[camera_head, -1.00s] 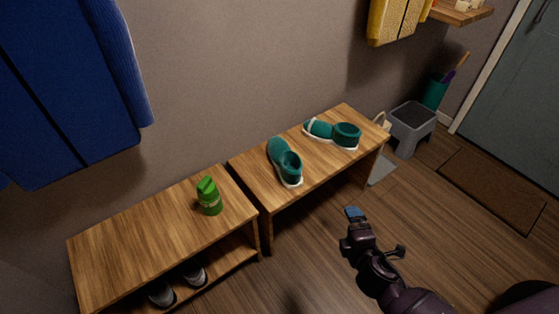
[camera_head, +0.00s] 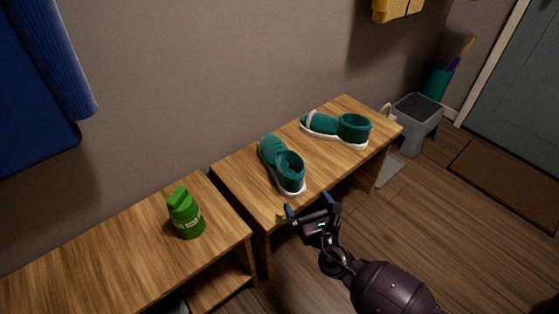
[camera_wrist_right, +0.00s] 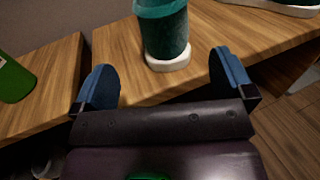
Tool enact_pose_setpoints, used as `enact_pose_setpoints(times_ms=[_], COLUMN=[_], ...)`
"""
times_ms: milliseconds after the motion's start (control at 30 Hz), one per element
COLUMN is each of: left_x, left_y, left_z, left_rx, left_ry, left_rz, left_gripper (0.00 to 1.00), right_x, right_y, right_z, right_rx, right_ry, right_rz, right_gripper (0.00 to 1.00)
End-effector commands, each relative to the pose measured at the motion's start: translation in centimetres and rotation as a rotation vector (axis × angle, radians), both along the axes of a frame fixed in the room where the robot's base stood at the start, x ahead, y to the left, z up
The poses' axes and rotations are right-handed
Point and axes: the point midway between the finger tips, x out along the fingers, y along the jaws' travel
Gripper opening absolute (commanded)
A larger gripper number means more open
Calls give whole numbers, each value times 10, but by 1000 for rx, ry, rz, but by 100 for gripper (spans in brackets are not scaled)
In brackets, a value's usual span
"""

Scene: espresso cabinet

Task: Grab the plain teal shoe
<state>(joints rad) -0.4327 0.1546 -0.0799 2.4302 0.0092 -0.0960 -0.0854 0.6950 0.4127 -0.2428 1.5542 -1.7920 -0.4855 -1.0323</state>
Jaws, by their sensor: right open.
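The plain teal shoe (camera_head: 283,167) with a white sole stands on the right wooden bench, its heel toward the front edge. A second teal shoe (camera_head: 350,128), with a pale band near its toe, lies behind and to the right. My right gripper (camera_head: 308,206) is open and empty at the bench's front edge, just short of the plain shoe's heel. In the right wrist view, the plain shoe's heel (camera_wrist_right: 165,32) appears ahead, between and beyond the blue fingertips (camera_wrist_right: 165,75). They do not appear to touch it. My left gripper is not in view.
The right bench (camera_head: 245,180) has bare wood around the shoes. A green bottle (camera_head: 186,214) stands on the left bench (camera_head: 110,245), with a gap between benches. A grey step stool (camera_head: 415,122) stands beyond the right end. The wall is close behind.

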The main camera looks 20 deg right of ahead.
Motion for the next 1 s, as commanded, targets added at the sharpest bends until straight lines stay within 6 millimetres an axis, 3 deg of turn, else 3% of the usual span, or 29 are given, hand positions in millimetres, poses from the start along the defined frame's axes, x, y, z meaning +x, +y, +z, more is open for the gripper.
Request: enact_pose_setpoints(times_ms=[200, 467, 733, 1000], left_x=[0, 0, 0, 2], left_y=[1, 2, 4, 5], left_z=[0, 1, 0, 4], left_rx=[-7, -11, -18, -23], left_ry=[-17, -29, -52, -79], left_rz=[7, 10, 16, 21], left_gripper=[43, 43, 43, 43], right_x=[31, 47, 81, 93], right_y=[0, -1, -4, -5], right_z=[-1, 1, 5, 7], right_rx=[4, 6, 7, 7], right_ry=[2, 1, 4, 3], right_rz=[-2, -2, -2, -2], right_gripper=[100, 100, 100, 100])
